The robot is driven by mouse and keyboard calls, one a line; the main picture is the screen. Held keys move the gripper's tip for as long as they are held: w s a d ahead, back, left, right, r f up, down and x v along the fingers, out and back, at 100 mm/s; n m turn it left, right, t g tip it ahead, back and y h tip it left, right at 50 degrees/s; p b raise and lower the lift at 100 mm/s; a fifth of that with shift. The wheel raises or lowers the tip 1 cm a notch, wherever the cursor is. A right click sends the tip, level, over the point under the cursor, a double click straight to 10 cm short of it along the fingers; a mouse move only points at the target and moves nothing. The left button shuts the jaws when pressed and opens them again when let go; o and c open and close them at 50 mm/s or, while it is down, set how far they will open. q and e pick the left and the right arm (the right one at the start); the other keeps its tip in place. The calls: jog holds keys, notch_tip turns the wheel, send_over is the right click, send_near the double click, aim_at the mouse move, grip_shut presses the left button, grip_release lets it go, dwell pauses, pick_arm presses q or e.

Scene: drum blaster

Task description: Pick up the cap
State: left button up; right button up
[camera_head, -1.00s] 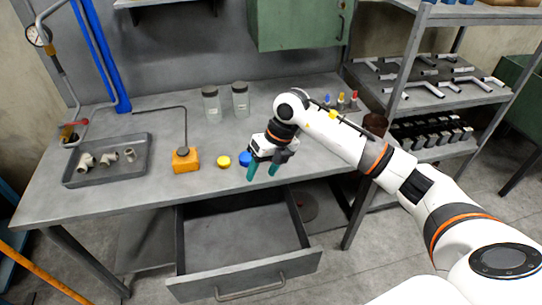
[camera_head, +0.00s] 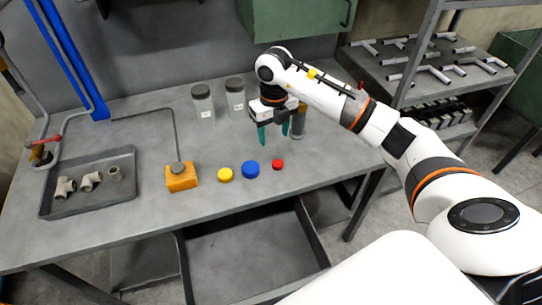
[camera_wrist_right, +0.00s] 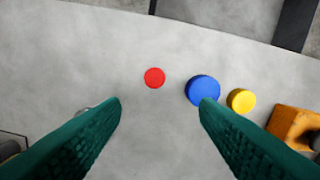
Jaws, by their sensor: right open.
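Three caps lie in a row on the grey workbench. The yellow cap (camera_head: 225,174) is on the left, the blue cap (camera_head: 250,169) in the middle and the smaller red cap (camera_head: 278,164) on the right. My right gripper (camera_head: 274,138) is open and empty above the bench, behind the caps in the head view. In the right wrist view, the red cap (camera_wrist_right: 154,78) lies ahead between the two green fingers (camera_wrist_right: 160,108). The blue cap (camera_wrist_right: 203,90) shows at the tip of the right-hand finger, with the yellow cap (camera_wrist_right: 241,101) beyond it. My left gripper is not in view.
An orange block (camera_head: 181,177) with a bent rod stands left of the caps. A grey tray (camera_head: 128,190) holds pipe fittings. Two lidded jars (camera_head: 203,105) stand behind. An open drawer (camera_head: 310,235) juts out below the bench front. Shelving stands at the right.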

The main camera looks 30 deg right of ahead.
jog(key=p, duration=0.1)
send_over(278, 163)
jog(key=f, duration=0.5)
jog(key=shift+w+a, duration=0.1)
jog(key=shift+a, duration=0.3)
jog(key=shift+w+f, duration=0.1)
jog(key=shift+f, duration=0.15)
jog(key=shift+d+f, duration=0.1)
jog(key=shift+f, duration=0.3)
jog(key=f, duration=0.1)
jog(key=f+p, duration=0.1)
jog(key=f, duration=0.1)
jog(key=shift+s+d+f, duration=0.25)
jog(key=shift+s+d, duration=0.05)
jog(key=shift+f, duration=0.5)
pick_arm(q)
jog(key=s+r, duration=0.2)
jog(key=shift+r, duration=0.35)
pick_arm(e)
jog(key=c, duration=1.1)
